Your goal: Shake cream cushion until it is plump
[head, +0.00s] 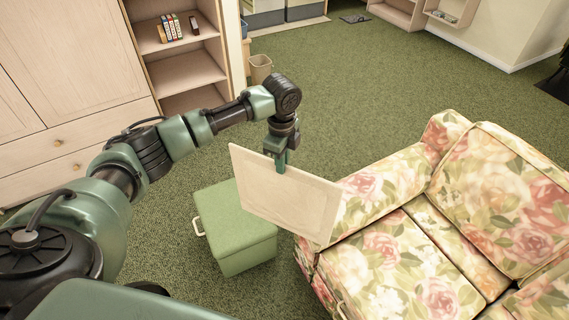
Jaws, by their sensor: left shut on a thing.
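The cream cushion (290,200) is a flat, pale square slab, tilted in the middle of the head view. My left gripper (281,163) is shut on its upper edge and holds it in the air. In the picture the cushion overlaps part of the green ottoman and the sofa's arm; I cannot tell whether it touches either. My right gripper is not in view.
A floral sofa (502,180) fills the right side. A green ottoman (220,222) with a pale handle stands left of the cushion. A wooden cabinet with shelves (187,72) and a small bin (260,69) are behind.

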